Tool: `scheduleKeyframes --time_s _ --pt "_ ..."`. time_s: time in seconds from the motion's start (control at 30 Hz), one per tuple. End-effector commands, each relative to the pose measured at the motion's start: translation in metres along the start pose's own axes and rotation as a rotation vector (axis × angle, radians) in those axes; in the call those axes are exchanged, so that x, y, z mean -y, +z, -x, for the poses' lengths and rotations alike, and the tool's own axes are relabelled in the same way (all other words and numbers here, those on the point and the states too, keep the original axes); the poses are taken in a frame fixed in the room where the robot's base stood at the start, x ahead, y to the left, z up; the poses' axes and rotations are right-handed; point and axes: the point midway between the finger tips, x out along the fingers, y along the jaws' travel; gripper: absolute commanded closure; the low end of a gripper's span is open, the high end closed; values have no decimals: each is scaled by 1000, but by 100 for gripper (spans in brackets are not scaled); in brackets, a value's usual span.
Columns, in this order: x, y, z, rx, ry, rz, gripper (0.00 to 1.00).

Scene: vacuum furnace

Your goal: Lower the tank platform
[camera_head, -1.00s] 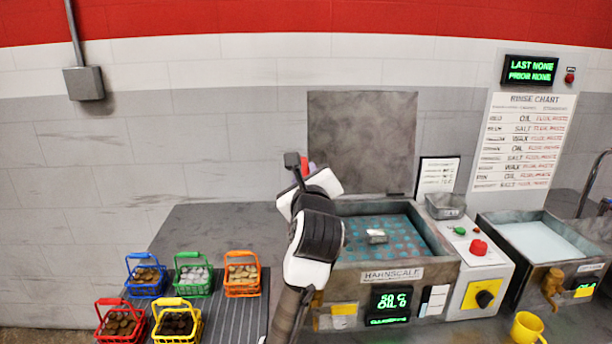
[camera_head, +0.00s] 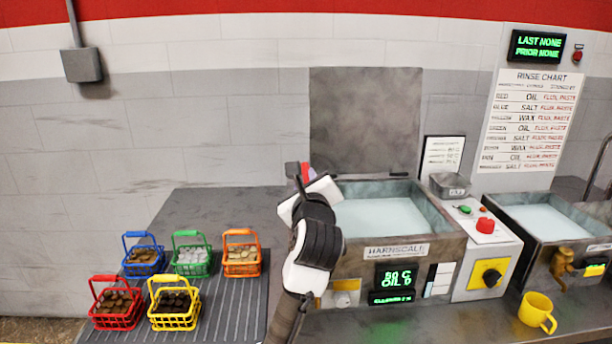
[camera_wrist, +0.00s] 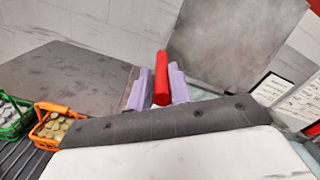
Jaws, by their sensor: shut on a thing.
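The cleaning tank (camera_head: 448,228), labelled HARNSCALE, stands right of my arm and is full of pale liquid. No platform shows above the liquid. A red handle (camera_wrist: 161,78) is between the lilac fingers of my gripper (camera_wrist: 158,88) in the wrist view. My gripper (camera_head: 304,172) is shut on it at the tank's back left corner in the head view. The rest of the handle's lever is hidden behind my arm. The tank's raised lid (camera_head: 365,120) stands upright behind it.
Several coloured baskets of small parts, including a red one (camera_head: 117,302), stand on a ribbed mat (camera_head: 235,310) at the left. A control box (camera_head: 490,245), a second tank (camera_head: 545,222) and a yellow mug (camera_head: 537,311) are at the right. The grey counter behind the baskets is clear.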

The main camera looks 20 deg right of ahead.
Motion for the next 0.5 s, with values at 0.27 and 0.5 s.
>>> scheduleKeyframes --time_s 0.27,0.5 --pt "4 -4 0 -11 -7 1 79" --pt "3 -2 0 -8 -5 0 62"
